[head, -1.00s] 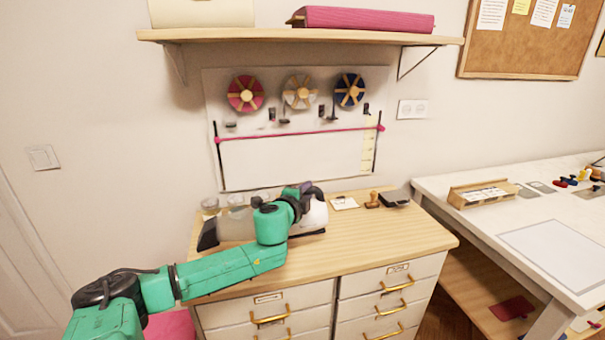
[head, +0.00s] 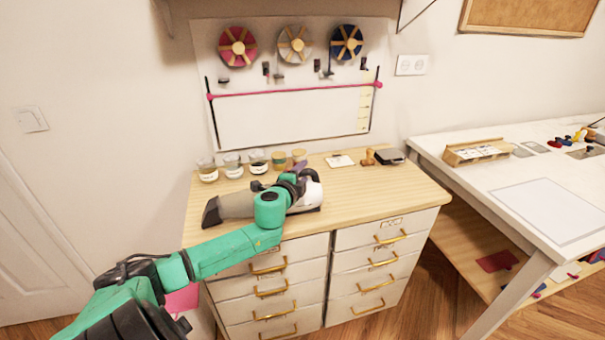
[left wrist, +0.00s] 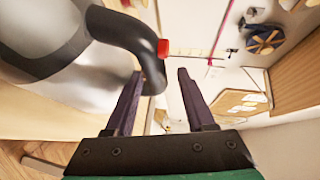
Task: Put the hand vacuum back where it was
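The hand vacuum (head: 237,205) lies on its side along the wooden top of the drawer cabinet, its dark nozzle to the left and its white body to the right. My left gripper (head: 300,170) is at the black handle end, and my forearm hides part of the vacuum's middle. In the left wrist view the grey-and-white vacuum (left wrist: 55,45) fills the upper left. Its curved black handle with a red button reaches between the two spread purple fingers of the left gripper (left wrist: 160,74), with a gap to the right finger. My right gripper is not in view.
Several small jars (head: 232,166) stand behind the vacuum at the cabinet's back edge. A card (head: 340,161), a wooden stamp (head: 368,157) and a dark pad (head: 389,157) lie to the right. The cabinet top's front right is clear.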

